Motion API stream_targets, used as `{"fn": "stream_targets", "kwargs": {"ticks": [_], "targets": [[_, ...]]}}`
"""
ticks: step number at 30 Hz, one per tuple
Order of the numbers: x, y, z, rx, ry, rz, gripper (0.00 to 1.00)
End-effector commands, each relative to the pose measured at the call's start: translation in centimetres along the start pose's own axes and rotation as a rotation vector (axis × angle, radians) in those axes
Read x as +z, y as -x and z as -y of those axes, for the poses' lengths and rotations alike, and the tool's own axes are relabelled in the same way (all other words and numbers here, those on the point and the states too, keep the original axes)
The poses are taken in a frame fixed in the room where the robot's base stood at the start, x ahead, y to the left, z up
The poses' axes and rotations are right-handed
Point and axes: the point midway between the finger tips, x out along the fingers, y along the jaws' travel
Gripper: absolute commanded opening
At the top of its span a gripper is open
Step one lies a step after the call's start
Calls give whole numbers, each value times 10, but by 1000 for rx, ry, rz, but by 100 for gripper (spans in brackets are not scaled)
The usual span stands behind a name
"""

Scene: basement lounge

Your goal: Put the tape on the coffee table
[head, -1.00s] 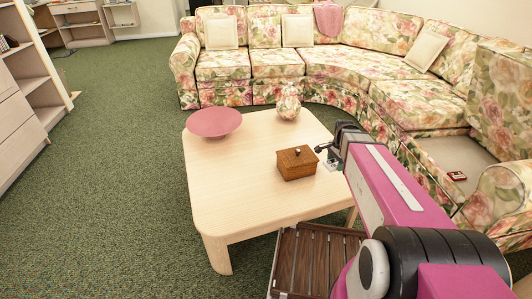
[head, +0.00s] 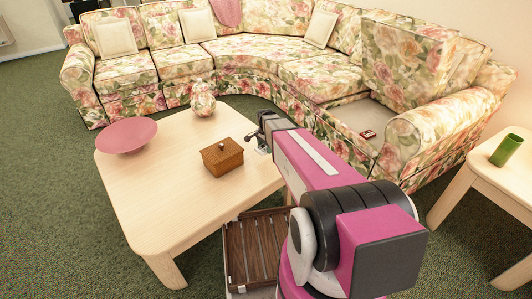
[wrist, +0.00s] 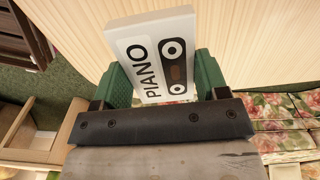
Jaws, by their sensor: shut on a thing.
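The tape is a white and grey box (wrist: 155,55) with PIANO and a cassette drawn on it. In the wrist view it stands between the green fingers of my gripper (wrist: 160,80), which is shut on it. In the head view my gripper (head: 258,140) is over the right edge of the coffee table (head: 150,185), just right of a brown wooden box. The tape is small and partly hidden there. In the wrist view the pale tabletop (wrist: 265,50) shows behind the tape; I cannot tell whether the tape touches it.
On the table are a pink bowl (head: 126,135), a floral round vase (head: 202,100) and the wooden box (head: 222,157). A floral sofa (head: 240,55) curves behind. A side table (head: 490,180) with a green cup (head: 506,150) stands right. The table's front left is clear.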

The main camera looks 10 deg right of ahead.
Motion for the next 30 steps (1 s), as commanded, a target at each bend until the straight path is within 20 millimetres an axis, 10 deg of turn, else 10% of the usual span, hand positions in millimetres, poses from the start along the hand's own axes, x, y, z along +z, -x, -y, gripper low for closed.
{"fn": "stream_targets", "kwargs": {"ticks": [26,27,30], "targets": [[-9,-50,6,1,0,0,43],[-9,-51,6,1,0,0,70],[-9,-50,6,0,0,0,93]]}}
